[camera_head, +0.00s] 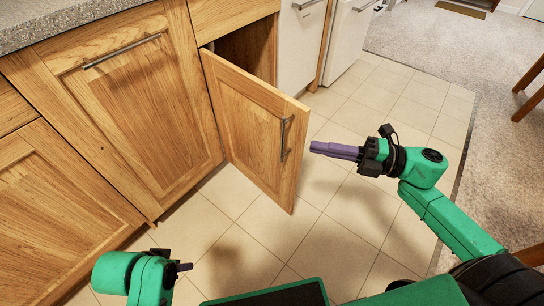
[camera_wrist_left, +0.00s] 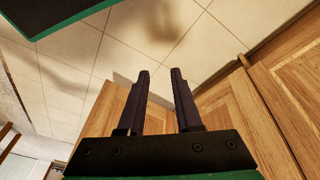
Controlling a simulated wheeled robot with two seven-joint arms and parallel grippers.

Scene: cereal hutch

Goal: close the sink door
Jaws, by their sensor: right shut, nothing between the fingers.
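The sink door (camera_head: 252,125) is a wooden cabinet door with a metal bar handle (camera_head: 285,138) near its free edge. It stands ajar, swung out from the lower cabinet, with a dark gap (camera_head: 248,50) behind it. My right gripper (camera_head: 316,147) has purple fingers. They are shut and empty, pointing left towards the door's outer edge, a little to the right of the handle and seemingly apart from it. My left gripper (camera_head: 186,267) is low at the front, away from the door. In the left wrist view its dark fingers (camera_wrist_left: 160,72) are apart with nothing between them.
A closed wooden door (camera_head: 140,100) with a bar handle is left of the open one, under a grey countertop (camera_head: 60,22). White appliances (camera_head: 300,45) stand behind. The tiled floor (camera_head: 330,225) around the door is clear. Chair legs (camera_head: 530,85) show at the right.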

